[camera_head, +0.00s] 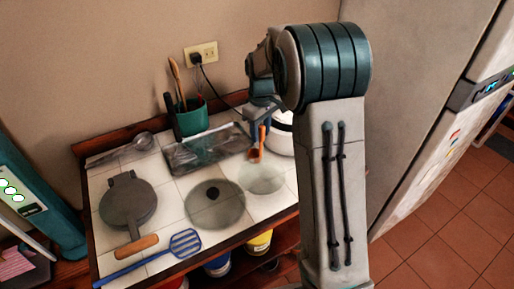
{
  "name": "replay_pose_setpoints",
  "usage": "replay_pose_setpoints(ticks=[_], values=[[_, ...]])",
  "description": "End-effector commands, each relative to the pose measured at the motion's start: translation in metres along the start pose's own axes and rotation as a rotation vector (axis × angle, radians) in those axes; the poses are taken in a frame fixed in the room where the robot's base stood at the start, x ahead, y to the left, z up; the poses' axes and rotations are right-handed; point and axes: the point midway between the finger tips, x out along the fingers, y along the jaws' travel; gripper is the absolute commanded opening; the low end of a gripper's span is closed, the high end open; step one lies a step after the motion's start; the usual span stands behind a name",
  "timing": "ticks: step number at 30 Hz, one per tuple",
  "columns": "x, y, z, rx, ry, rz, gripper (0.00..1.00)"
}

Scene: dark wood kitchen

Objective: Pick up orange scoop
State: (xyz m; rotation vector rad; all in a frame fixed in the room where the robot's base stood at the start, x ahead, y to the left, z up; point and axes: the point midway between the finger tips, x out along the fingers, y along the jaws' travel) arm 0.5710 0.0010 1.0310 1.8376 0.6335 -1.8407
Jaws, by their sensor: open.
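The orange scoop (256,147) is near the back right of the white tiled counter, with its handle upward and its bowl low. My gripper (257,122) is right above and around the upper part of the scoop, at its handle. Its fingers are small in this view and partly hidden by my wrist. The gripper is open. I cannot tell whether a finger touches the scoop, or whether the scoop rests on the counter.
A glass tray (205,148), a white appliance (282,135) and a green utensil pot (191,117) stand close by. A glass lid (215,203), a dark pan (128,202), a blue slotted turner (183,243) and a steel ladle (142,141) lie on the counter. A fridge (420,110) stands at right.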

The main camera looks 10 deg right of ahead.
Motion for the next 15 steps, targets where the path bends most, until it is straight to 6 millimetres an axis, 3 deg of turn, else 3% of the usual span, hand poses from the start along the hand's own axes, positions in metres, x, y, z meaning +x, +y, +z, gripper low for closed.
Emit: replay_pose_setpoints(ticks=[4, 11, 15], values=[[0.014, 0.000, 0.000, 0.000, -0.001, 0.000, 0.42], [0.017, 0.000, 0.000, 0.000, 0.001, 0.001, 0.42], [0.017, 0.000, 0.000, 0.000, 0.001, 0.001, 0.08]])
